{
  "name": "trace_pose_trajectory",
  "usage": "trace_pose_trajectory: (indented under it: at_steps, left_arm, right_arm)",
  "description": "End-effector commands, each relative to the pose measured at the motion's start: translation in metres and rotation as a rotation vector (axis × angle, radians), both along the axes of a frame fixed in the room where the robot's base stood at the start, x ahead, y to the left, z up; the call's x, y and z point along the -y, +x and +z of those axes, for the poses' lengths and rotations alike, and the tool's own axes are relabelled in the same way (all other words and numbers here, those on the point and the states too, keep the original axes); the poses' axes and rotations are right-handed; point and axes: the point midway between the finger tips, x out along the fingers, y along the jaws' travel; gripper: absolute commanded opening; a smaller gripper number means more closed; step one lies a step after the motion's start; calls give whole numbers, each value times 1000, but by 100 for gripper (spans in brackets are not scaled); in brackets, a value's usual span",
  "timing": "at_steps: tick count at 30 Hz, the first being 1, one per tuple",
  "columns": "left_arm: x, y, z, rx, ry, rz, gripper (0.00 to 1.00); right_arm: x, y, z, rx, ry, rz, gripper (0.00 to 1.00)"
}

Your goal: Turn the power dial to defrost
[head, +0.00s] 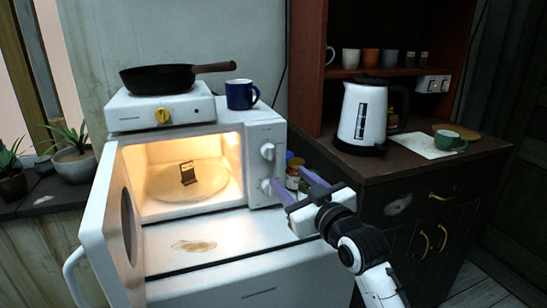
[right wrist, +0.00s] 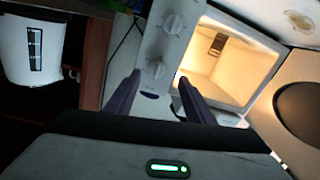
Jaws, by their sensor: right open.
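The white microwave (head: 265,130) stands with its door (head: 108,225) swung open to the left and its inside lit. Its control panel carries an upper dial (head: 267,151) and a lower dial (head: 266,186); I cannot read their markings. My right gripper (head: 291,179) is open and empty, its purple fingers in front of the panel's lower right, near the lower dial. In the right wrist view the two dials (right wrist: 172,23) (right wrist: 156,70) show beyond the parted fingers (right wrist: 160,78). I see no contact with either dial. My left gripper is out of view.
A hot plate (head: 160,110) with a black pan (head: 158,78) and a blue mug (head: 241,95) sit on the microwave. Jars (head: 293,172) stand just right of it. A kettle (head: 362,115) and green cup (head: 446,140) are on the dark cabinet.

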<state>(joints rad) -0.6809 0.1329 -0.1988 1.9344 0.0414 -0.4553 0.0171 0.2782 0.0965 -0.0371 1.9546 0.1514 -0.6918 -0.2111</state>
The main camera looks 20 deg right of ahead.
Motion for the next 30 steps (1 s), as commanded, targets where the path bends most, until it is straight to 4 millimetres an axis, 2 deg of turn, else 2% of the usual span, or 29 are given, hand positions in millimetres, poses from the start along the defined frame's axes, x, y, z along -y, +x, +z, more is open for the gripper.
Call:
trace_pose_trajectory:
  at_steps: [1,4,18,24,30]
  left_arm:
    - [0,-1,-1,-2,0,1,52]
    - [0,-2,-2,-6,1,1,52]
    - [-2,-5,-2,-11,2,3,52]
    - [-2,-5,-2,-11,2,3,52]
    - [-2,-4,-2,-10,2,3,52]
  right_arm:
    - [1,5,9,23,1,-1,49]
    - [1,14,15,40,2,-1,49]
    - [-8,89,14,36,4,0,49]
    - [-9,105,14,36,2,0,49]
    - [-10,108,13,36,2,-1,49]
